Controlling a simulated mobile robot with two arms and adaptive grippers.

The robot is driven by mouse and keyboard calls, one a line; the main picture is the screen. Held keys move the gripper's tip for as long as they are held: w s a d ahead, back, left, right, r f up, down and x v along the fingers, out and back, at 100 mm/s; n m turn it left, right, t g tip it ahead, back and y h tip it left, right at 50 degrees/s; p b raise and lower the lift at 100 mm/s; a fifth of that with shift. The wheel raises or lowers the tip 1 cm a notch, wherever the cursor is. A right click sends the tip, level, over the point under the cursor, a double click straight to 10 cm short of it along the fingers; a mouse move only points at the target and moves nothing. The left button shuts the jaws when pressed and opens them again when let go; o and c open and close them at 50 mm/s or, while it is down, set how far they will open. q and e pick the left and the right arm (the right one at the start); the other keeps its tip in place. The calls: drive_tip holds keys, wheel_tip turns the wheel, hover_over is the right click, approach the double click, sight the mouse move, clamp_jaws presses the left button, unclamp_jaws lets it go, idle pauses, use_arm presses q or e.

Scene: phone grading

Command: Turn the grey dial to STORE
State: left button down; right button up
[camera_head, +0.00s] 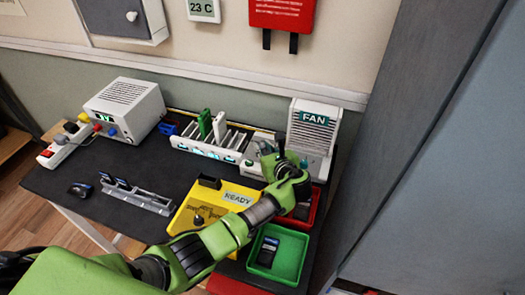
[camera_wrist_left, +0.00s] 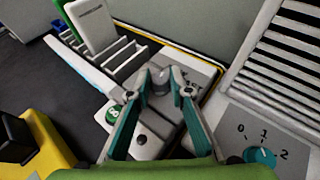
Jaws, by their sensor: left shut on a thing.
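The grey dial (camera_wrist_left: 160,82) is a short round knob on a pale box beside the slotted rack, at the top middle of the left wrist view. My left gripper (camera_wrist_left: 162,74) has one finger on each side of the dial and is shut on it. In the head view my left gripper (camera_head: 266,151) reaches down at the right end of the rack, and it largely hides the dial. The STORE marking and the dial's pointing direction cannot be made out. My right gripper is not in view.
A white fan (camera_head: 314,128) with a teal knob (camera_wrist_left: 262,156) stands close on the right. The white rack (camera_head: 190,145) holds upright phones on the left. A yellow READY tray (camera_head: 184,222), red tray (camera_head: 313,213) and green tray (camera_head: 291,263) lie nearer.

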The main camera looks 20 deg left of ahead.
use_arm(q)
drive_tip(key=n+g+y+b, duration=0.1)
drive_tip(key=b, duration=0.1)
drive_tip(key=n+g+y+b, duration=0.1)
drive_tip(key=n+b, duration=0.1)
drive_tip(key=n+g+y+b, duration=0.1)
drive_tip(key=g+b, duration=0.1)
drive_tip(key=shift+w+d+f+b, duration=0.2)
drive_tip(key=shift+w+f+b, duration=0.1)
drive_tip(key=shift+b, duration=0.1)
drive_tip(key=shift+r+n+g+y+b, duration=0.2)
drive_tip(key=shift+n+g+y+b, duration=0.2)
drive_tip(key=shift+n+g+b, duration=0.6)
drive_tip(key=c, duration=1.8)
unclamp_jaws()
drive_tip(key=shift+c, duration=0.2)
drive_tip(key=shift+t, duration=0.3)
